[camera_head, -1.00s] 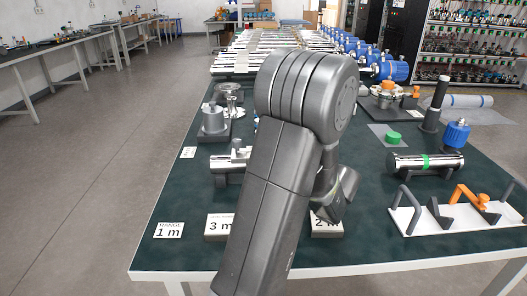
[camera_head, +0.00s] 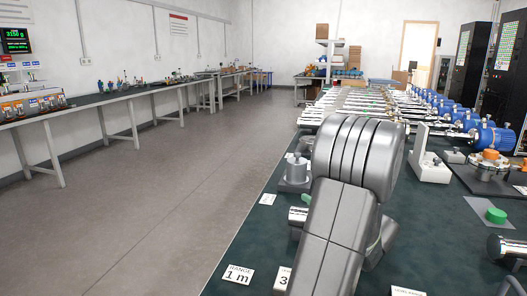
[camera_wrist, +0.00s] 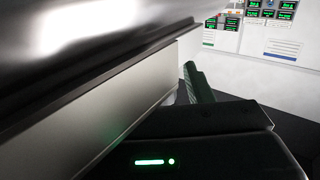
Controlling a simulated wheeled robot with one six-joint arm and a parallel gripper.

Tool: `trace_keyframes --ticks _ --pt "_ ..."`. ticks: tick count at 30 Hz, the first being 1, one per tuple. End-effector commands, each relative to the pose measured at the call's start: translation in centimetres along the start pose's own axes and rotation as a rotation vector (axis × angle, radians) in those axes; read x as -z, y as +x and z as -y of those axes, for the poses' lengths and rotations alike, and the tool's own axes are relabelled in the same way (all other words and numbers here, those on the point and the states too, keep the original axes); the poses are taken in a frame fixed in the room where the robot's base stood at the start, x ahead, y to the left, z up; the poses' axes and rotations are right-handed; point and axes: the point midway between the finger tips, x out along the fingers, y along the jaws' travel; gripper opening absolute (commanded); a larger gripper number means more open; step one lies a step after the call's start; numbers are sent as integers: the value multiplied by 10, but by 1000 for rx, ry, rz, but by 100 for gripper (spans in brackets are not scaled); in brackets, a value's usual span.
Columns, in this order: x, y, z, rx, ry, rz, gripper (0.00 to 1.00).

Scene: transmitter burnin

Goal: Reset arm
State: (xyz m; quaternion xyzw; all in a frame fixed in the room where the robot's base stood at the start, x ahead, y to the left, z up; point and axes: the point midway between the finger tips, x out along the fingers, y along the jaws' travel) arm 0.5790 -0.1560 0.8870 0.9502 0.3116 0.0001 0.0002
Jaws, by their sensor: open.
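My grey arm stands folded in front of the green-topped table (camera_head: 262,245) in the head view and hides part of it. My gripper is mostly hidden behind the arm there. In the wrist view my gripper (camera_wrist: 196,88) shows as a dark body with a green light and a dark finger. It is open, and nothing shows held in it. A large grey surface, likely my own arm link, fills the upper left of that view close to the lens.
Range cards such as the 1 m card (camera_head: 238,275) lie along the table's near edge. A white stand (camera_head: 430,160), a green cap (camera_head: 496,215) and blue transmitters (camera_head: 495,138) are right of my arm. A long bench (camera_head: 100,98) runs along the left wall. The floor between is clear.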

Motion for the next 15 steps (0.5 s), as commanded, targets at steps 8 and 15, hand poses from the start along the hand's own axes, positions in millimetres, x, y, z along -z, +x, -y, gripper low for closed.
trace_keyframes --ticks 8,15 --pt "0 9 0 -1 1 0 47" --pt "0 9 0 -2 1 0 47"
